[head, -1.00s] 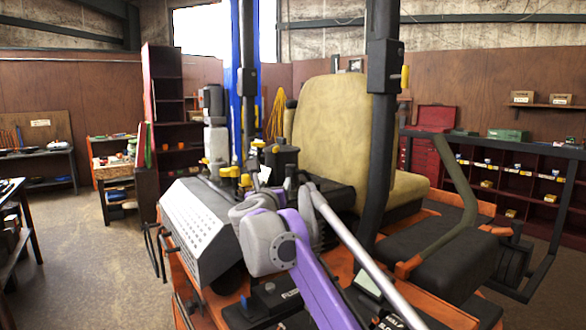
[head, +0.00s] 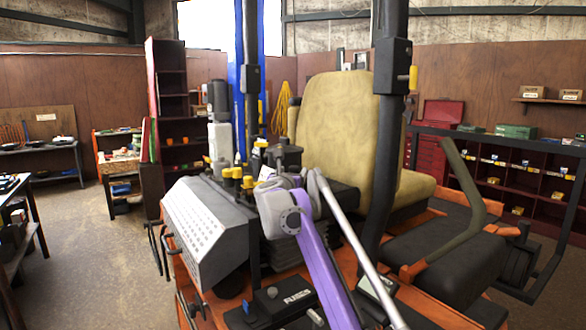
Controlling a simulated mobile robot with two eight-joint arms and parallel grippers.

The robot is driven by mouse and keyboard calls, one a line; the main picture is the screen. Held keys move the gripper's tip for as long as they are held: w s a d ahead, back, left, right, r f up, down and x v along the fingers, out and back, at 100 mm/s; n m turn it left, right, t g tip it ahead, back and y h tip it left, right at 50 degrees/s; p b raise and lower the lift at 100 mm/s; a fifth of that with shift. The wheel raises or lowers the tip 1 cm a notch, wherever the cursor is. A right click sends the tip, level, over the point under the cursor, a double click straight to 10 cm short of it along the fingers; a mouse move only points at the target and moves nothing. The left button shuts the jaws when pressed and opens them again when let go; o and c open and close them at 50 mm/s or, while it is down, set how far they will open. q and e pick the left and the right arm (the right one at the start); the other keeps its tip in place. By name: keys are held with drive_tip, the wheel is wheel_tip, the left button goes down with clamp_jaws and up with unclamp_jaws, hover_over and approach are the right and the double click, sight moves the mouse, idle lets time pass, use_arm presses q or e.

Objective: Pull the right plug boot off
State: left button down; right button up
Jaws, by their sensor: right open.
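My right arm, purple and grey, comes in from the bottom and reaches into the engine area of the orange mower (head: 430,310). My right gripper (head: 268,178) is small and partly hidden behind my own wrist, close to the black canister (head: 283,155) and the yellow-capped parts. It is open, and nothing shows held in it. I cannot make out the right plug boot; the arm and engine parts may hide it. My left gripper is not in view.
A perforated grey cover (head: 200,215) is left of the arm. A black upright post (head: 388,130) and the tan seat (head: 335,125) stand to the right and behind. A box marked FUSES (head: 285,300) sits in front. Open floor (head: 90,250) lies at left.

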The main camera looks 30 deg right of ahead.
drive_tip(key=shift+w+d, duration=0.35)
drive_tip(key=shift+w, duration=0.05)
clamp_jaws()
idle(1.3)
